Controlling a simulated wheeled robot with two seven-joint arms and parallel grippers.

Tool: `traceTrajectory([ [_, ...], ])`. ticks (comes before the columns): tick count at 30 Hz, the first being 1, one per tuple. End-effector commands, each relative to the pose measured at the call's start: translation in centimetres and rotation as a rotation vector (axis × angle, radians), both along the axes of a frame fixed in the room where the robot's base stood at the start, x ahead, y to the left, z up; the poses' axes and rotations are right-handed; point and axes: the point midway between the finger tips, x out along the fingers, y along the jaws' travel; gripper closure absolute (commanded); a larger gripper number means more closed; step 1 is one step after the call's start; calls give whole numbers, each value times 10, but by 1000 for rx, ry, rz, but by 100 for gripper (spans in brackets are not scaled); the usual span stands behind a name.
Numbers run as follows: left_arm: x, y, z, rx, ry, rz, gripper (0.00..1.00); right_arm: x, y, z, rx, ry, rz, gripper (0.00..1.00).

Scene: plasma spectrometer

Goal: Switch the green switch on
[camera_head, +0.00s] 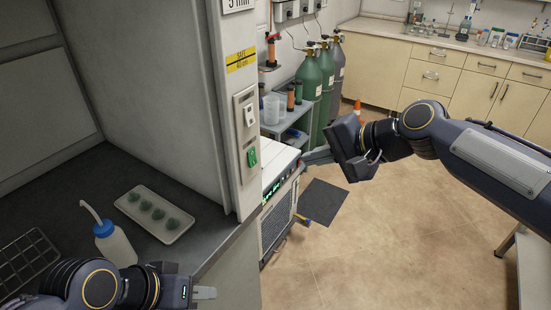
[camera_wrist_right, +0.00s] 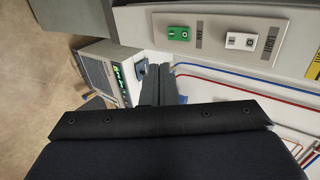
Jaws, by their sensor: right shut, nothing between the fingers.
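The green switch (camera_head: 252,158) is on a pale panel on the front post of the fume hood, below a white switch (camera_head: 249,116). In the right wrist view the green switch (camera_wrist_right: 178,33) is above the fingertips, and the white switch (camera_wrist_right: 240,41) is to its right. My right gripper (camera_head: 308,158) is shut and empty, to the right of the panel, its fingers pointing left. In the right wrist view its fingers (camera_wrist_right: 159,70) appear together, apart from the green switch.
A wash bottle (camera_head: 114,243) and a white tray (camera_head: 154,213) with several green pieces stand on the dark worktop. A white instrument with a green display (camera_head: 280,192) sits beside the post. Gas cylinders (camera_head: 308,85) stand behind. Open floor lies to the right.

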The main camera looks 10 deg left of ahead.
Motion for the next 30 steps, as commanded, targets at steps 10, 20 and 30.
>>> traceTrajectory([
  [10, 0, 0, 6, 0, 0, 0, 66, 14, 43, -32, -2, 5, 6, 100],
  [20, 0, 0, 18, 0, 0, 0, 66, 33, 94, -58, -3, 0, 4, 100],
  [30, 0, 0, 23, 0, 0, 0, 66, 41, 113, -62, -1, 0, 1, 100],
])
